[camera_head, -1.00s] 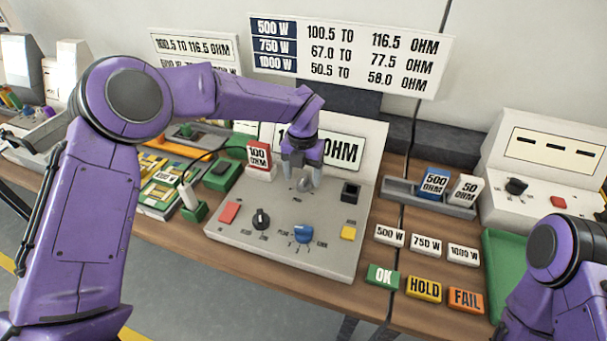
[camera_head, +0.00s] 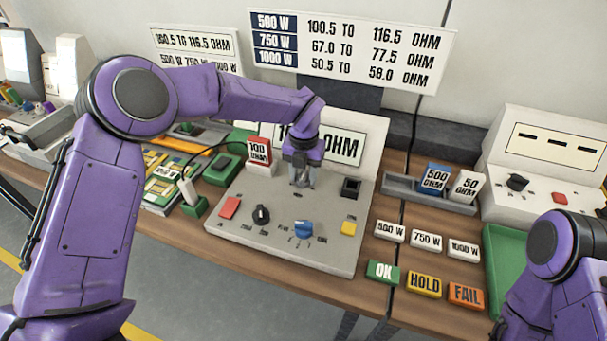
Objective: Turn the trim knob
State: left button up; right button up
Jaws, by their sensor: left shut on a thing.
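A grey test panel (camera_head: 335,255) lies on the bench, with a display reading in OHM standing behind it, partly hidden by my left wrist. My left gripper (camera_head: 302,182) points down at the upper middle of the panel and is shut on a small grey knob, mostly hidden by the fingers. I take this for the trim knob; its label is too small to read. A black knob (camera_head: 261,215) and a blue knob (camera_head: 303,229) sit nearer the front, clear of the gripper. My right arm shows at the lower right, but its gripper is out of view.
The panel also has a red button (camera_head: 229,208), a yellow button (camera_head: 348,228) and a black socket (camera_head: 350,187). A 100 OHM block (camera_head: 259,152) stands at its back left. OK (camera_head: 383,272), HOLD (camera_head: 424,284) and FAIL (camera_head: 466,295) blocks lie to the right.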

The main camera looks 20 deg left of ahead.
aim_at(304, 174)
pick_arm(q)
jog(key=n+b, duration=0.3)
jog(key=shift+f, duration=0.25)
jog(key=shift+r+n+b, duration=0.2)
jog(key=shift+n+b, duration=1.25)
jog(key=shift+n, duration=0.55)
jog(key=o, duration=1.1)
jog(key=shift+c, duration=0.2)
jog(key=shift+r, duration=0.15)
notch_tip(304, 174, up, 10)
jog(key=shift+r+b, duration=0.15)
jog(key=shift+b, duration=0.25)
